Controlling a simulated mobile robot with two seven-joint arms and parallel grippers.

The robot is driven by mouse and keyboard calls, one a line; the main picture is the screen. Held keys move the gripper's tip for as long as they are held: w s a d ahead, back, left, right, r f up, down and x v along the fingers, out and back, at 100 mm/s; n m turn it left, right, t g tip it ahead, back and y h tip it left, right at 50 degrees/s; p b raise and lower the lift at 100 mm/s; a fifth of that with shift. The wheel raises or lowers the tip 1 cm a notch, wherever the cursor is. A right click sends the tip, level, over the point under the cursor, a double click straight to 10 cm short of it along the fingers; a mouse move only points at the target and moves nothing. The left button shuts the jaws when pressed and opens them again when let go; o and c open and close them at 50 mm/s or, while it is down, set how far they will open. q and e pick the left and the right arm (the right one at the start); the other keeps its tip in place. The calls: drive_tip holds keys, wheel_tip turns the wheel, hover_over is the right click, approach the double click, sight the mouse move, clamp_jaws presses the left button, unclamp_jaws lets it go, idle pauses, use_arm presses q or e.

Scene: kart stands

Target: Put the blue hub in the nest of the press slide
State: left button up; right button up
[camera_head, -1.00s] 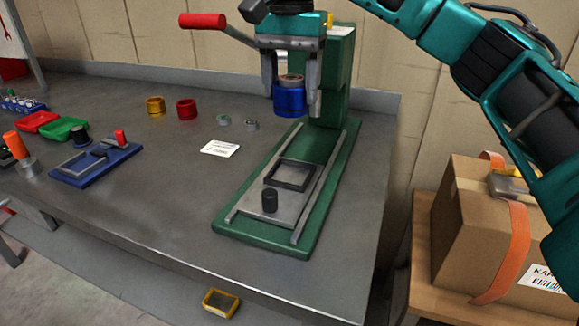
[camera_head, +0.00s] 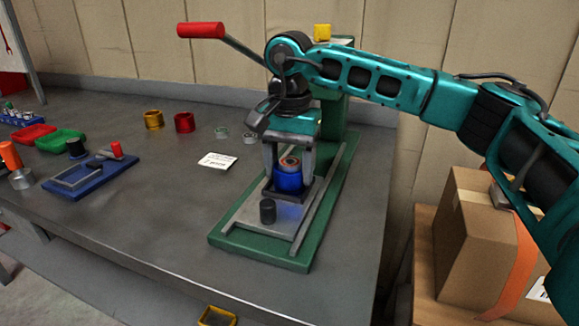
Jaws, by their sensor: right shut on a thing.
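The blue hub (camera_head: 288,181) is upright between the fingers of my right gripper (camera_head: 287,172), which is shut on it. A copper-coloured ring shows at the hub's top. The hub is at the dark square nest (camera_head: 272,194) of the press slide (camera_head: 246,215); I cannot tell whether it touches the nest floor. A short dark knob (camera_head: 267,211) stands on the slide in front of the nest. The slide lies between rails on the green press base (camera_head: 231,238). My left gripper is not in view.
A gold hub (camera_head: 153,120), a red hub (camera_head: 184,122) and small metal rings (camera_head: 221,132) stand on the bench at the left. A white label (camera_head: 217,160) lies beside the press. The red-handled lever (camera_head: 201,30) sticks out left. A cardboard box (camera_head: 470,220) stands at the right.

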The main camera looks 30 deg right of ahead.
drive_tip(key=o, duration=0.8)
drive_tip(key=shift+f, duration=0.15)
drive_tip(key=o, duration=0.5)
wheel_tip(320, 180, up, 12)
drive_tip(key=p, duration=0.2)
drive_tip(key=shift+r, duration=0.2)
